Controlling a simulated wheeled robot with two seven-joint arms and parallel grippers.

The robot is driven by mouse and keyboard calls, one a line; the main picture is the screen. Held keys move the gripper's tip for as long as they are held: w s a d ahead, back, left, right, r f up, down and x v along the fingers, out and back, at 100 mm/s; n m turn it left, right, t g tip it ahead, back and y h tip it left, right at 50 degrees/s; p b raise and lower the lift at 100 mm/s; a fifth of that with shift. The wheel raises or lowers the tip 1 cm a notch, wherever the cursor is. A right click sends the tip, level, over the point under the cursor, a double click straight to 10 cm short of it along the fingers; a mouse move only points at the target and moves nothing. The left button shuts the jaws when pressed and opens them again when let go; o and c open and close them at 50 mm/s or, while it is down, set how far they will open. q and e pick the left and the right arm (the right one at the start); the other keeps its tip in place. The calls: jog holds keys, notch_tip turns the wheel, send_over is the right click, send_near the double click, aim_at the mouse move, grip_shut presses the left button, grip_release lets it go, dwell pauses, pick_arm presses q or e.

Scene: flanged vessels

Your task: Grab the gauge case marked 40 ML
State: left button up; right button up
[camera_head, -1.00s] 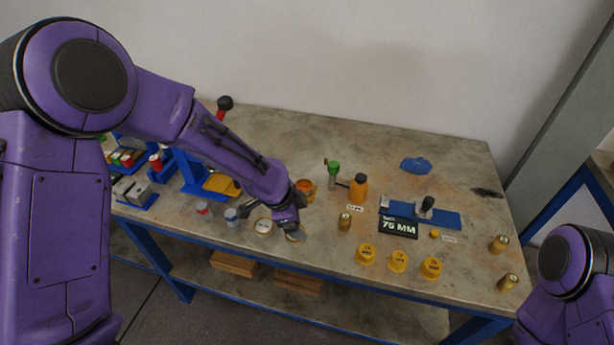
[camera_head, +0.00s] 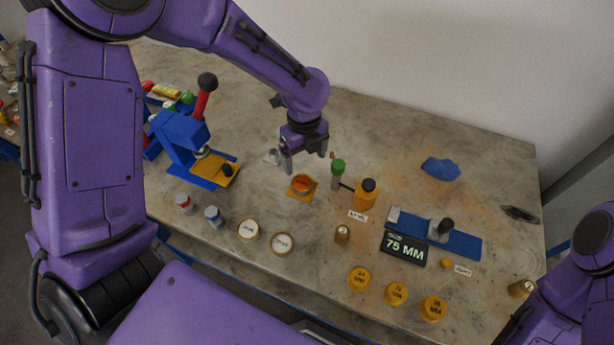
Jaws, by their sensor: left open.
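No marking reading 40 ML can be made out on any item. Two round cases with pale labelled tops, a left one (camera_head: 248,230) and a right one (camera_head: 282,243), lie near the table's front edge. Several yellow round pieces, among them a left one (camera_head: 358,279), a middle one (camera_head: 395,294) and a right one (camera_head: 432,308), carry dark lettering too small to read surely. My left gripper (camera_head: 304,161) is open and empty, with its fingers pointing down above the table, behind the orange round vessel (camera_head: 301,184). My right gripper is out of view; only my right arm shows.
A blue press with a red lever (camera_head: 187,137) stands at left. An orange bottle (camera_head: 366,194) and a green-topped post (camera_head: 337,171) stand right of my left gripper. A 75 MM display (camera_head: 404,248) sits before a blue fixture (camera_head: 462,242). The back middle is clear.

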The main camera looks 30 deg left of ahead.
aim_at(302, 181)
pick_arm(q)
jog(key=f, duration=0.3)
jog(key=f+p, duration=0.1)
jog(key=f, duration=0.5)
jog(key=shift+s+a+f+p, duration=0.25)
jog(key=shift+s+a+p, duration=0.05)
jog(key=shift+s, duration=0.05)
jog(key=c, duration=1.3)
jog(key=shift+o, duration=0.2)
jog(key=shift+r, duration=0.15)
